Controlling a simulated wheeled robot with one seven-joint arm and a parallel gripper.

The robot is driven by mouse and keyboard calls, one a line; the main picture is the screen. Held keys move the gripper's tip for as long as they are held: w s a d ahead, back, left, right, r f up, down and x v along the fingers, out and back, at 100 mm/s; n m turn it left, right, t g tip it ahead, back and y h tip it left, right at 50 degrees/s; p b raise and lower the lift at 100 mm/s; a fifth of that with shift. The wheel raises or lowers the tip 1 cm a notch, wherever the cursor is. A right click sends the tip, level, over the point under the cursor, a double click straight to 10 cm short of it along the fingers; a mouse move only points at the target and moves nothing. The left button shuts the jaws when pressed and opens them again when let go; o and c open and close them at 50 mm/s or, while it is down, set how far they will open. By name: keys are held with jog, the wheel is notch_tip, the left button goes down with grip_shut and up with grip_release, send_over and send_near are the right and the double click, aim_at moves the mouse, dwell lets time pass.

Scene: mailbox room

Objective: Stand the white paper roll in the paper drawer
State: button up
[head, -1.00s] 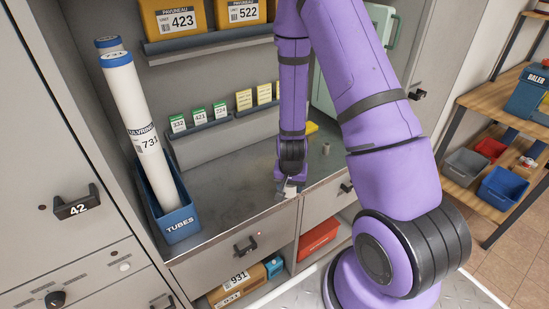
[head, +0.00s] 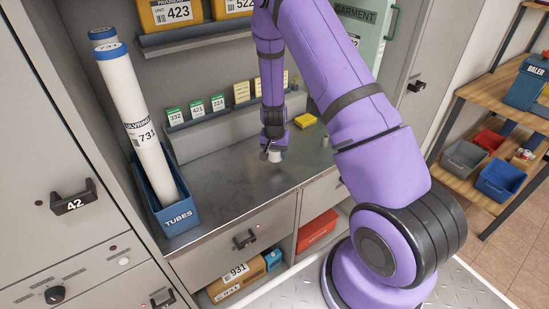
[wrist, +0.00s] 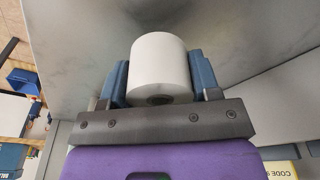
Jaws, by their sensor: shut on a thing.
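My gripper (head: 273,153) is shut on the white paper roll (wrist: 158,62), with one dark blue finger on each side of it in the wrist view. In the head view the roll (head: 275,156) shows as a small white shape under the gripper, over the metal counter. I cannot tell whether its bottom touches the counter. Two closed grey drawer fronts sit under the counter, a left one (head: 210,258) with a black handle and a right one (head: 316,205) partly behind my arm. No paper label is readable on either.
A blue TUBES bin (head: 178,216) with tall white tubes (head: 138,120) stands at the counter's left. A yellow block (head: 305,121) and a small grey cylinder (head: 325,141) are right of the gripper. The counter's middle (head: 220,180) is clear. Open cubbies below hold boxes.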

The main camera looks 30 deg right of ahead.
aim_at(274, 158)
jog(key=shift+w+d, duration=0.1)
jog(key=shift+w, duration=0.25)
jog(key=shift+f, duration=1.75)
jog(key=o, duration=0.9)
jog(key=shift+f, duration=0.15)
jog(key=shift+o, duration=0.2)
